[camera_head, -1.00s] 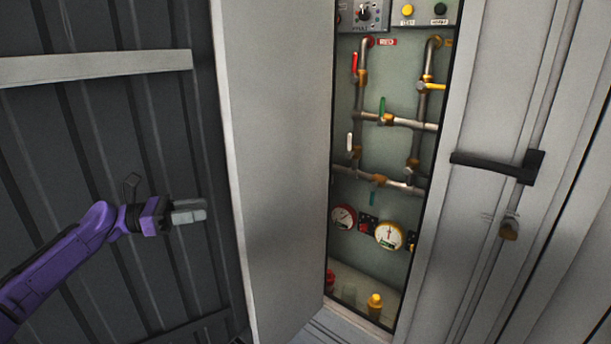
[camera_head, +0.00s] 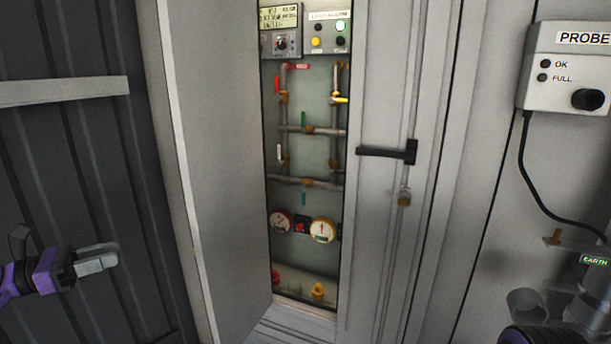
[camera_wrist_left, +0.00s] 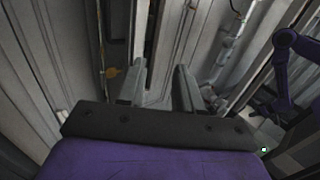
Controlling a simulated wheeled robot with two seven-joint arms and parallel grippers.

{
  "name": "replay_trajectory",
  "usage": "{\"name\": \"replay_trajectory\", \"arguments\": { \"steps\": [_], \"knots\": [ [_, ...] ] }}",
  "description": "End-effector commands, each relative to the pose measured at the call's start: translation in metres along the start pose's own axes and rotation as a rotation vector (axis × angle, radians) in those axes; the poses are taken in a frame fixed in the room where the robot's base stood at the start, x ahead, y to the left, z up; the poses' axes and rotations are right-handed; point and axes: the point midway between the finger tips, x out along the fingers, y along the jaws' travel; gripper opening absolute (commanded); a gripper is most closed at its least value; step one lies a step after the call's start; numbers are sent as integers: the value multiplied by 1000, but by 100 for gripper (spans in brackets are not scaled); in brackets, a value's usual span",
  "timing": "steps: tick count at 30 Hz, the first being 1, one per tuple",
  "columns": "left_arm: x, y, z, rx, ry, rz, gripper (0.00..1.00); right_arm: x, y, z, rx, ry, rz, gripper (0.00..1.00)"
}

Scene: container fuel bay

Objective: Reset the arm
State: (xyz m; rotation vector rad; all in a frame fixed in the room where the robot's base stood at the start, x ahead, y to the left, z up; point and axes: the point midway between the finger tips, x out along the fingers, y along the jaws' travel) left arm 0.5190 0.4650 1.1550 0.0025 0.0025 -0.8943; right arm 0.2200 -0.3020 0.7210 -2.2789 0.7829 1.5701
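My left gripper (camera_head: 112,258) is at the left of the head view, in front of the dark ribbed wall and left of the open cabinet door. In the left wrist view its two fingers (camera_wrist_left: 160,88) stand apart with nothing between them. A purple and black part of my right arm (camera_head: 545,336) shows at the bottom right of the head view. A purple link of it (camera_wrist_left: 287,70) also shows at the right of the left wrist view. My right gripper does not show clearly in either view.
The cabinet door (camera_head: 215,150) stands open, with pipes, coloured valve handles and gauges (camera_head: 322,230) inside. The closed door beside it has a black handle (camera_head: 390,152). A PROBE box (camera_head: 570,70) with a hanging cable is at the right, above an EARTH label (camera_head: 594,260).

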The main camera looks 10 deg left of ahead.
Motion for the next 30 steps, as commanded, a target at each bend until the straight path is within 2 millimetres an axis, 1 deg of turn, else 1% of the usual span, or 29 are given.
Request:
{"name": "replay_trajectory", "arguments": {
  "steps": [1,8,11,14,17,20,21,23,24,26,27,29,30],
  "knots": [
    [11,-2,-2,7,17,-7,35,0,0,0,0,-1,0,43],
    [55,-7,-20,44,81,-16,35,2,0,1,0,0,0,43],
    [76,-13,-32,68,120,-20,35,3,0,1,0,1,0,43],
    [101,-20,-50,97,172,-23,35,4,0,2,0,0,0,43],
    [129,-32,-76,136,239,-31,35,6,0,2,0,0,0,43],
    [158,-50,-112,185,322,-46,35,7,-1,3,0,0,0,43],
    [169,-59,-130,208,363,-54,35,8,-1,4,0,0,0,43],
    [186,-77,-163,253,435,-73,35,10,-1,4,0,0,0,43],
    [195,-92,-189,290,492,-90,35,11,-1,4,0,0,0,43],
    [204,-118,-234,354,591,-124,35,13,-1,5,0,0,0,43],
    [206,-138,-266,406,662,-153,35,14,-1,6,0,0,0,43],
    [200,-169,-312,491,771,-205,35,16,-1,6,0,0,0,43],
    [192,-190,-341,552,845,-246,35,17,-2,7,0,0,0,43]
  ]
}}
